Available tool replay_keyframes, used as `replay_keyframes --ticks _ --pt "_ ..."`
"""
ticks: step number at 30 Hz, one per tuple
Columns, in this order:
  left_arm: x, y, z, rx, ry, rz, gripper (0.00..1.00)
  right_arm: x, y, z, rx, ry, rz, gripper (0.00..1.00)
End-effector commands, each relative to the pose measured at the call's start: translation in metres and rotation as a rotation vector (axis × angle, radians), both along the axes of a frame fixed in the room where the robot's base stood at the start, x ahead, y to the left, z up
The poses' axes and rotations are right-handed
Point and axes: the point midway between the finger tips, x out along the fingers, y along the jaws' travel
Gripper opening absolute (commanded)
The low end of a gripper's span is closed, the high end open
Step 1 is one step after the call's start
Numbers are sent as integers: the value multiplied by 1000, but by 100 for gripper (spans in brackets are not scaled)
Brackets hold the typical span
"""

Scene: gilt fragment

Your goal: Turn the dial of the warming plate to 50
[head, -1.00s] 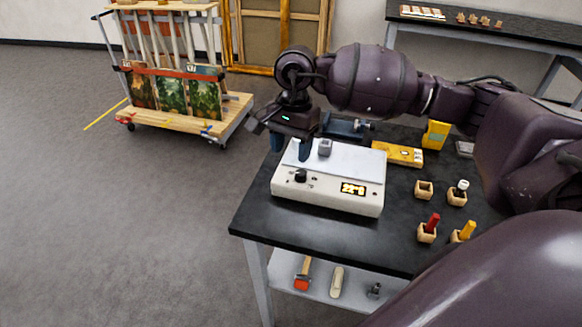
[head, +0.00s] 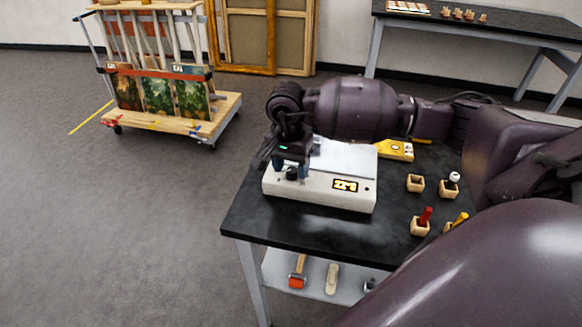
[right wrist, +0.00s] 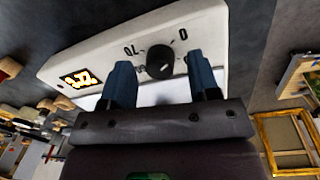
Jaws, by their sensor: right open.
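The white warming plate (head: 325,192) sits on the black table, with a lit display (head: 345,185) on its front. The display's digits are too blurred to read surely. Its black dial (head: 291,173) is at the left of the front, partly behind my right gripper (head: 290,170). In the right wrist view the dial (right wrist: 160,65) lies between and just beyond the two blue fingertips (right wrist: 162,78), with scale marks including 0 and 70 around it. The right gripper is open, its fingers apart from each other, with the dial not clamped. My left gripper is not in view.
Small wooden holders (head: 415,183) with red and yellow items stand right of the plate. A yellow box (head: 396,150) lies behind it. Tools lie on the lower shelf (head: 315,270). A cart with paintings (head: 170,105) stands apart at left.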

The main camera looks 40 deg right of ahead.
Motion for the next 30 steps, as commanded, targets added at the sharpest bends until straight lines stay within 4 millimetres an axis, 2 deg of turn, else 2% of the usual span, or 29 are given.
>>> replay_keyframes --ticks 12,21,30 --pt "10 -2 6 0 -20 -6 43 0 0 -6 1 0 0 54" --pt "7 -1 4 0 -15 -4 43 0 0 -6 1 0 0 8" --pt "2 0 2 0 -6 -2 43 0 0 -6 0 -1 -33 7"
